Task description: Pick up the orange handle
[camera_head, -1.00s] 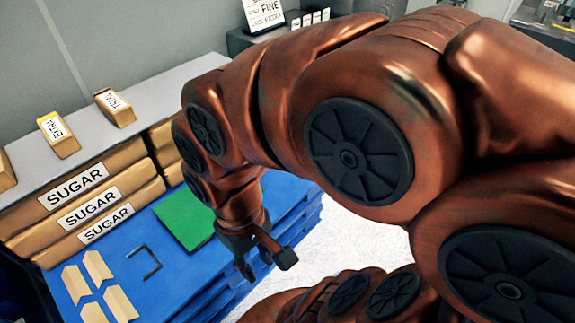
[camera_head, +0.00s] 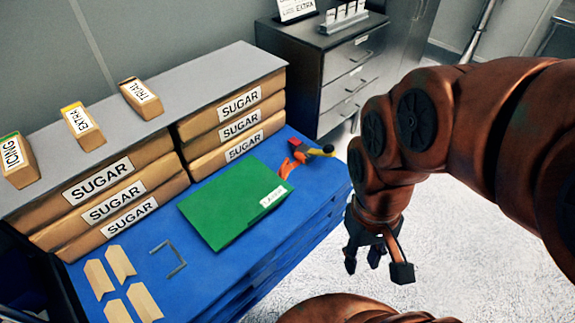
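A small orange piece (camera_head: 287,168), which looks like the orange handle, lies on the blue surface (camera_head: 240,265) just past the right end of a green board (camera_head: 225,205). It adjoins a cluster of small red, black and yellow parts (camera_head: 313,151); I cannot tell whether they are joined. My gripper (camera_head: 376,268) hangs over the pale floor, to the right of the blue surface and nearer than the orange piece. Its dark fingers are spread and nothing shows between them. It is clearly apart from the orange piece.
Stacked sugar bags (camera_head: 240,125) and a grey shelf (camera_head: 200,90) with small boxes stand behind. Several tan angled pieces (camera_head: 118,262) and a grey bracket (camera_head: 168,258) lie at the left. A grey drawer cabinet (camera_head: 330,75) stands at the back. The floor (camera_head: 480,250) is clear at right.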

